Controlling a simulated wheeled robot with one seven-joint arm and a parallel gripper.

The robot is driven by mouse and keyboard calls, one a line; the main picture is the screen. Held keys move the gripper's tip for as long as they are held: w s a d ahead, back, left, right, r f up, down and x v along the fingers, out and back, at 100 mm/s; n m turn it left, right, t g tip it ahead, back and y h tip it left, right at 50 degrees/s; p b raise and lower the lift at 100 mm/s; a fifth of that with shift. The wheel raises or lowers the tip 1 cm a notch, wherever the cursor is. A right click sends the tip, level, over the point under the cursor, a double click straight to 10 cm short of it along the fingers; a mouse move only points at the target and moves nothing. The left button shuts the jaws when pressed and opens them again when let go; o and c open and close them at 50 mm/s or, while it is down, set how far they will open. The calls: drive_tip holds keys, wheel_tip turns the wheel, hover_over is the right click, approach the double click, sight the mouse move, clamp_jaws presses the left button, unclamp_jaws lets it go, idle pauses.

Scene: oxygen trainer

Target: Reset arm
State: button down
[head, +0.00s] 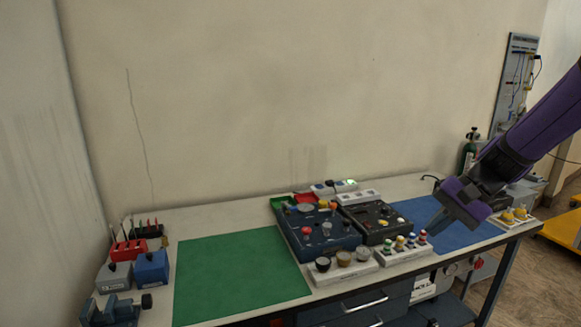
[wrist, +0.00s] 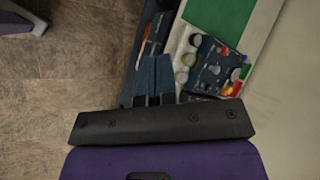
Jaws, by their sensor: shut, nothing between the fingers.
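My gripper (head: 436,222) is at the right in the head view, at the end of my purple arm, over the blue mat (head: 462,238) on the table. Its fingers point down and left. In the wrist view my gripper (wrist: 153,60) shows two dark fingers side by side with nothing held between them. The fingers are shut. How high the fingertips are above the mat I cannot tell.
A worktable (head: 222,227) bears a green mat (head: 240,277), a blue control panel (head: 318,232), a dark panel (head: 380,220) and a white rack of small knobs (head: 402,252). Blue and grey boxes stand left. A green cylinder (head: 468,153) stands behind at right.

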drive_tip(key=s+r+n+t+h, duration=0.2)
drive_tip(key=s+r, duration=0.3)
drive_tip(key=s, duration=0.5)
drive_tip(key=s+d+r+n+t+h, duration=0.1)
drive_tip(key=s+r+n+t+h, duration=0.2)
drive_tip(key=s, duration=0.7)
drive_tip(key=shift+d+r+n+h, duration=0.25)
drive_tip(key=shift+r+n+h, duration=0.55)
drive_tip(key=shift+r+h, duration=0.65)
drive_tip(key=shift+r+y, duration=0.25)
